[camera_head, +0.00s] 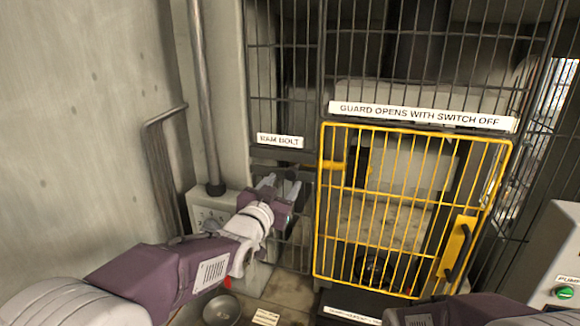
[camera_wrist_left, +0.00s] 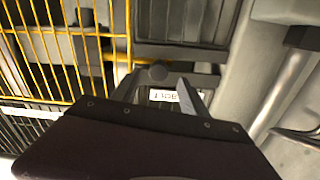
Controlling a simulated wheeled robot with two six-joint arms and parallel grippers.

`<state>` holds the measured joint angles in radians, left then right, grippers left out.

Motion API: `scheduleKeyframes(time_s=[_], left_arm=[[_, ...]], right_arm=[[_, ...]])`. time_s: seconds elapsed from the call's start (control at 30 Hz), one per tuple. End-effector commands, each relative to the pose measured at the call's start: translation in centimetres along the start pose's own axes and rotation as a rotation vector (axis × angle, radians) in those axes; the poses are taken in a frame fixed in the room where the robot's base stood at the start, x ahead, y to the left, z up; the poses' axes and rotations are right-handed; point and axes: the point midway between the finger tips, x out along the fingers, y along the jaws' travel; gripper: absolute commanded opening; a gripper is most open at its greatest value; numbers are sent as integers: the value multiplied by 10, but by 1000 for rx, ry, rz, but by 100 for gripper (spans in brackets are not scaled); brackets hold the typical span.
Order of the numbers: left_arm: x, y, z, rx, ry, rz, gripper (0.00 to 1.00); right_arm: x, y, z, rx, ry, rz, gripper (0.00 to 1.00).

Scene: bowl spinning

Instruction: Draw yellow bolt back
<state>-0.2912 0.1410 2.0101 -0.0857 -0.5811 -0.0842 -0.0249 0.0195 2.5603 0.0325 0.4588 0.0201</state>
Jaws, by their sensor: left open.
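My left gripper (camera_head: 279,184) is open in front of the dark grid panel, just below the "RAM BOLT" label (camera_head: 281,141). In the left wrist view its two fingers (camera_wrist_left: 158,88) stand apart, with a round grey knob (camera_wrist_left: 157,73) between or just beyond their tips; I cannot tell if they touch it. My right gripper is out of view.
The yellow barred guard door (camera_head: 318,215) is closed, right of my left gripper, under a "GUARD OPENS WITH SWITCH OFF" sign (camera_head: 423,116). A vertical pipe (camera_head: 204,100) and a grey box (camera_head: 205,203) stand left. A metal bowl (camera_head: 222,310) lies below. A panel with a green button (camera_head: 565,293) stands right.

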Motion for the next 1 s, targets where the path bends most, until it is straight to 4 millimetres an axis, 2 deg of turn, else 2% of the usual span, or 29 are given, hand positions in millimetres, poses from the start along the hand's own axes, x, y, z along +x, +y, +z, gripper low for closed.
scheduleKeyframes(time_s=[0.03,0.1,0.3,0.63,0.67,0.8,0.83,1.0], left_arm=[[12,-1,-7,-1,-4,1,52],[26,-1,-7,0,-3,0,52],[55,-1,-5,1,-1,0,52],[62,0,-1,1,1,-1,52],[62,0,-1,1,1,-1,46],[62,0,-1,0,1,-1,7],[62,0,-1,0,1,-1,0],[61,0,-2,1,2,0,0]], right_arm=[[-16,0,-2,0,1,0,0],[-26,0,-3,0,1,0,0],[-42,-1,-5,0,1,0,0],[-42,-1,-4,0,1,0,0],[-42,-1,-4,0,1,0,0],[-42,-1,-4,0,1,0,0],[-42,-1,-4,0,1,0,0],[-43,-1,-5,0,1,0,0]])
